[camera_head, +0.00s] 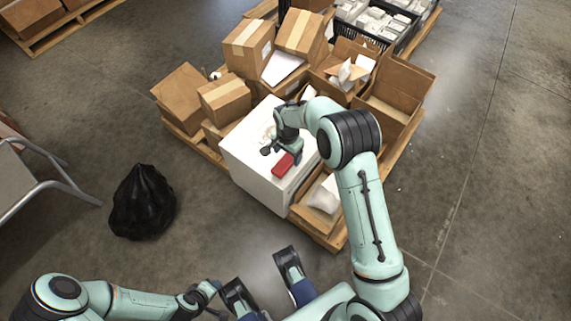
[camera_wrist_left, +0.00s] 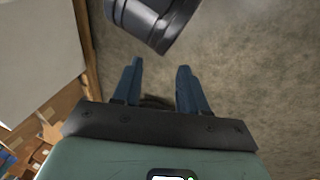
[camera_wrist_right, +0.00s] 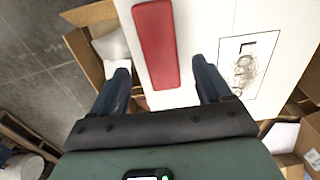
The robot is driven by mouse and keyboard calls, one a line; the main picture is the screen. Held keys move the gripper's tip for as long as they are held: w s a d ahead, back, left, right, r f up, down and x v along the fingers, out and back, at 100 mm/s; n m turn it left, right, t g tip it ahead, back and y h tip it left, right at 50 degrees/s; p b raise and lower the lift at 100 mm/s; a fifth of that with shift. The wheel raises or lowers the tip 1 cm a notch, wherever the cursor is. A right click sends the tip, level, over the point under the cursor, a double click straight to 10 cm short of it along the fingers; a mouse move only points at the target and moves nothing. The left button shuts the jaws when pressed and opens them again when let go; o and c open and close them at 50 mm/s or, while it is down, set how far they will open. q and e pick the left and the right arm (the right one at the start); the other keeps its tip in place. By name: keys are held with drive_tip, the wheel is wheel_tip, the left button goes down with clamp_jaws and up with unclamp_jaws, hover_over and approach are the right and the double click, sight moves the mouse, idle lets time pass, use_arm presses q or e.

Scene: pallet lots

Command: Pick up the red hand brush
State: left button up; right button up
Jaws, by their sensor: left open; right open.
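The red hand brush (camera_head: 283,165) lies on top of a white box (camera_head: 250,175) on the pallet, near the box's front edge. It also shows in the right wrist view (camera_wrist_right: 156,45) as a long red block. My right gripper (camera_head: 281,151) is open just over the brush and hides part of it. In the right wrist view the brush lies ahead between the two open fingers (camera_wrist_right: 160,72), with no contact visible. My left gripper (camera_wrist_left: 158,70) is open and empty, low over bare floor beside my base.
Cardboard boxes (camera_head: 248,47) crowd the pallet (camera_head: 330,238) behind and beside the white box. An open carton (camera_head: 318,200) with white wrapping stands right of it. A black bag (camera_head: 142,203) and a metal-legged chair (camera_head: 35,180) are at left. The floor at right is clear.

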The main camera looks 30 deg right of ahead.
sight(287, 160)
wheel_tip(287, 160, down, 5)
drive_tip(key=shift+f+b, duration=0.2)
drive_tip(key=shift+b, duration=0.6)
use_arm(q)
drive_tip(key=w+f, duration=0.1)
drive_tip(key=w+a, duration=0.1)
drive_tip(key=shift+w+a+f+t, duration=0.15)
drive_tip(key=shift+w+f+t, duration=0.15)
drive_tip(key=shift+f+t, duration=0.1)
use_arm(e)
drive_tip(key=shift+w, duration=0.1)
use_arm(q)
drive_tip(key=shift+r, duration=0.1)
use_arm(e)
drive_tip(key=shift+r, duration=0.1)
drive_tip(key=shift+c, duration=0.3)
drive_tip(key=c, duration=1)
drive_tip(key=shift+c, duration=0.2)
use_arm(q)
drive_tip(key=s+d+r+g+h+p, duration=0.1)
drive_tip(key=s+d+r+g+p, duration=0.1)
drive_tip(key=s, duration=0.5)
wheel_tip(287, 160, up, 3)
drive_tip(key=d+p, duration=0.1)
drive_tip(key=p, duration=0.1)
drive_tip(key=shift+d+p, duration=0.25)
drive_tip(key=shift+p, duration=0.05)
use_arm(e)
wheel_tip(287, 160, up, 20)
